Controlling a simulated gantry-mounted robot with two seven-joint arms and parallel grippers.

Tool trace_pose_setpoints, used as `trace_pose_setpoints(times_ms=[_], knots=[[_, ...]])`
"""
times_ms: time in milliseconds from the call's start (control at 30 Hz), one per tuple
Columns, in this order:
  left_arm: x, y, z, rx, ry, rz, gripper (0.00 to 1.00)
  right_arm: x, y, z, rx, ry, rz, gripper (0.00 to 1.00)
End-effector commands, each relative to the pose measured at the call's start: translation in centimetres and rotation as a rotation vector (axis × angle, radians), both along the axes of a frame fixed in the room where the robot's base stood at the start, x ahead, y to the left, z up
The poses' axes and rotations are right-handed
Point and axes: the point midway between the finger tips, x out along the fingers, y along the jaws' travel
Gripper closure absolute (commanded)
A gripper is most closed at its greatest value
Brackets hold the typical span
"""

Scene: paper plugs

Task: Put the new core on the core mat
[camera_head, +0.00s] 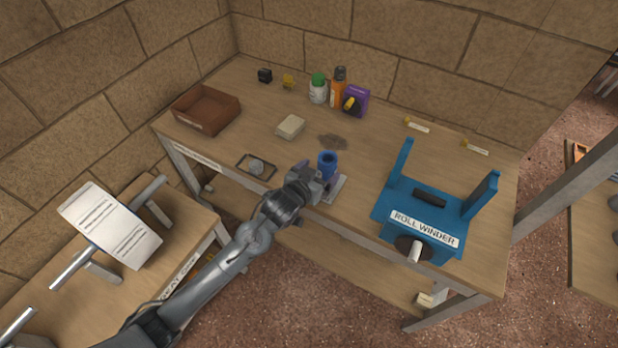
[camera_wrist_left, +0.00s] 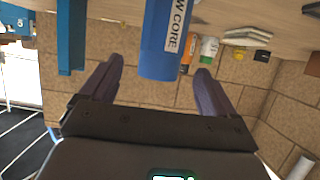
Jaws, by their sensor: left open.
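The new core (camera_head: 327,163) is a blue upright cylinder near the front edge of the workbench. In the left wrist view the blue core (camera_wrist_left: 166,38), with part of its "NEW CORE" label showing, is between the two spread fingers. My left gripper (camera_head: 322,178) is open around or just beside it; the fingers (camera_wrist_left: 150,85) show gaps to the core on both sides. A pale grey mat (camera_head: 339,187), perhaps the core mat, lies under or beside the core, partly hidden by my gripper. I cannot tell whether the core rests on it. My right gripper is not in view.
The blue roll winder (camera_head: 410,215) stands to the right on the bench. A dark-framed tray with a round grey thing (camera_head: 256,167) lies left of my gripper. A brown box (camera_head: 206,109), a pale block (camera_head: 290,126) and several bottles stand farther back. Bench between core and winder is clear.

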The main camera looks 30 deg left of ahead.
Motion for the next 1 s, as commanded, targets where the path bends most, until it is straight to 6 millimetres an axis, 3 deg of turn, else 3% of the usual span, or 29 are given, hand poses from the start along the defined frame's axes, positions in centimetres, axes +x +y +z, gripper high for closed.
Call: trace_pose_setpoints(times_ms=[200, 400, 567, 667, 800, 1000], knots=[[-3.4, 0.3, 1.5, 0.000, 0.000, 0.001, 0.11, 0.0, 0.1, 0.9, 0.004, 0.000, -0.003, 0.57], [-5.1, 0.4, 2.2, 0.000, 0.000, 0.000, 0.11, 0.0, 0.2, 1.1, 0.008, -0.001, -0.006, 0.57], [-6.8, 0.2, 1.2, 0.003, 0.044, 0.000, 0.11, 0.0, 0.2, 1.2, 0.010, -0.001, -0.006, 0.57], [-9.9, 0.1, -0.9, 0.013, 0.143, -0.003, 0.11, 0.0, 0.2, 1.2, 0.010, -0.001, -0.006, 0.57], [-17.1, 0.0, -4.7, 0.045, 0.361, -0.015, 0.11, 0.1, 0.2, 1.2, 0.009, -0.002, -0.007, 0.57], [-27.8, 0.8, -7.7, 0.096, 0.666, -0.049, 0.11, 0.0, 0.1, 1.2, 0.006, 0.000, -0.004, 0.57]])
